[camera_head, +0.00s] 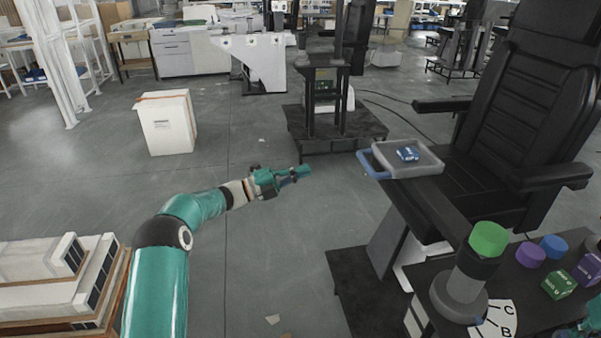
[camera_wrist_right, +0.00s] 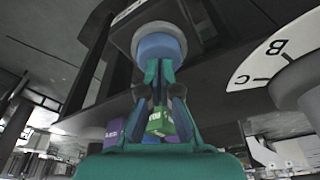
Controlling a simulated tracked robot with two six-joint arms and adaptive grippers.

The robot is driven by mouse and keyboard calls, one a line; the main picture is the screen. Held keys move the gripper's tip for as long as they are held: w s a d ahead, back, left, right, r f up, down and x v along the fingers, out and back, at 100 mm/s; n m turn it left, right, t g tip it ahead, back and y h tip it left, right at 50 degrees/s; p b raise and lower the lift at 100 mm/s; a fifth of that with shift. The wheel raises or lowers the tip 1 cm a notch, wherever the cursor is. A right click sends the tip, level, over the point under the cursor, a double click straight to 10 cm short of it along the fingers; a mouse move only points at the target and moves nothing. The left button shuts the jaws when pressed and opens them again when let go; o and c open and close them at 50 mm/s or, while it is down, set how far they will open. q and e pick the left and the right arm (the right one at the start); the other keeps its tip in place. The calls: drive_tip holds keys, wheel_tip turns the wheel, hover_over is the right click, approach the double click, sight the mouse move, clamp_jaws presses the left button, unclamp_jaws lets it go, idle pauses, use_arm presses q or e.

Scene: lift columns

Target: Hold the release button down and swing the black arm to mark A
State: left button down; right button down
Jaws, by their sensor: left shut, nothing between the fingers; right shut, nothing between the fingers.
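A black upright piece, which looks like part of the black arm (camera_head: 476,264), carries a green knob (camera_head: 488,238) above a round grey base (camera_head: 459,297). The white lettered dial (camera_head: 497,320) shows C and B in the head view. Mark A is not visible. In the right wrist view, a blue button (camera_wrist_right: 158,46) sits in a grey round housing, and the dial also shows (camera_wrist_right: 262,64). My right gripper (camera_wrist_right: 160,68) is shut, its fingertips at the blue button; whether they touch I cannot tell. My left gripper (camera_head: 300,173) is shut and empty over open floor.
A purple cylinder (camera_head: 530,254), a blue cylinder (camera_head: 553,246), a green box (camera_head: 558,286) and a purple box (camera_head: 589,268) stand right of the base. A black chair (camera_head: 535,100) and a grey tray (camera_head: 425,165) are behind. Floor around my left gripper is clear.

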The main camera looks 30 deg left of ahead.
drive_tip(key=shift+r+p, duration=2.15)
drive_tip(key=shift+r, duration=0.7)
